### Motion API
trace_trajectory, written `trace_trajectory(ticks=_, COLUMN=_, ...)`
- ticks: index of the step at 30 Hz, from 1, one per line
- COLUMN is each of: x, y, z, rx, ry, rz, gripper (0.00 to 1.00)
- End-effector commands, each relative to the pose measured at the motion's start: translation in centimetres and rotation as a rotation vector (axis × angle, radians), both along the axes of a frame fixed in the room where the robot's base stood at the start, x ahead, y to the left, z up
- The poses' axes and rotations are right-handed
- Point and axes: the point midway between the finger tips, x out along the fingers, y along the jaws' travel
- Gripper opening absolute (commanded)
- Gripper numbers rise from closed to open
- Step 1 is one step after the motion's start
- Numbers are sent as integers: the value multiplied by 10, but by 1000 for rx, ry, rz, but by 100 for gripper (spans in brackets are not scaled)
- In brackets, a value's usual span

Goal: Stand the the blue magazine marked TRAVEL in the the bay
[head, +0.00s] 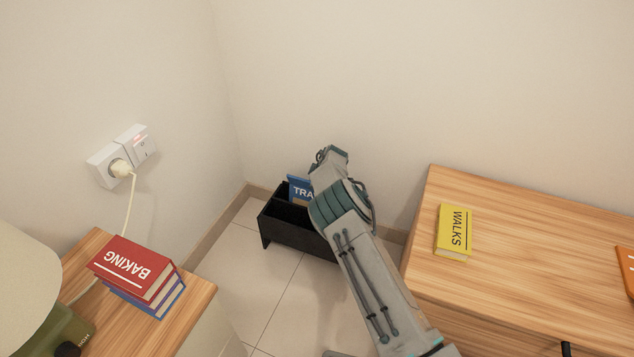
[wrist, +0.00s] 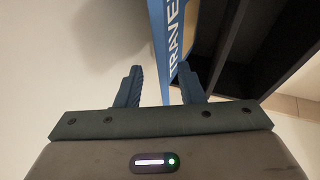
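The blue magazine (head: 300,190), its lettering showing as "TRA", stands upright at the back of the black rack (head: 285,232) on the floor. Its lower part is hidden by the rack and my arm, so I cannot tell how deep it sits. The fingers are spread, with a clear gap on the left; the right finger is close to the magazine. The rack's dark dividers (wrist: 232,45) lie to the right. In the head view my arm hides the fingers.
A wooden cabinet (head: 540,235) with a yellow WALKS book (head: 455,230) stands at right. A wooden side table (head: 195,300) at left holds a red BAKING book (head: 130,265) on other books, near a plugged wall socket (head: 122,160). Walls close in behind the rack; tiles before it are clear.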

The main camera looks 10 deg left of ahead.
Motion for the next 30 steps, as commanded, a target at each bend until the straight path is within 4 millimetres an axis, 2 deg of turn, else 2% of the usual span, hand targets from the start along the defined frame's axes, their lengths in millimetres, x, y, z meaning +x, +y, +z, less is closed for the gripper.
trace_trajectory(ticks=7, x=-1, y=-1, z=0, rx=-1, ry=1, rz=-1, gripper=34)
trace_trajectory(ticks=11, x=-2, y=-2, z=7, rx=0, ry=2, rz=-2, gripper=34)
trace_trajectory(ticks=17, x=-12, y=-10, z=32, rx=1, ry=2, rz=-1, gripper=34)
trace_trajectory(ticks=30, x=-41, y=-37, z=101, rx=0, ry=1, rz=-1, gripper=34)
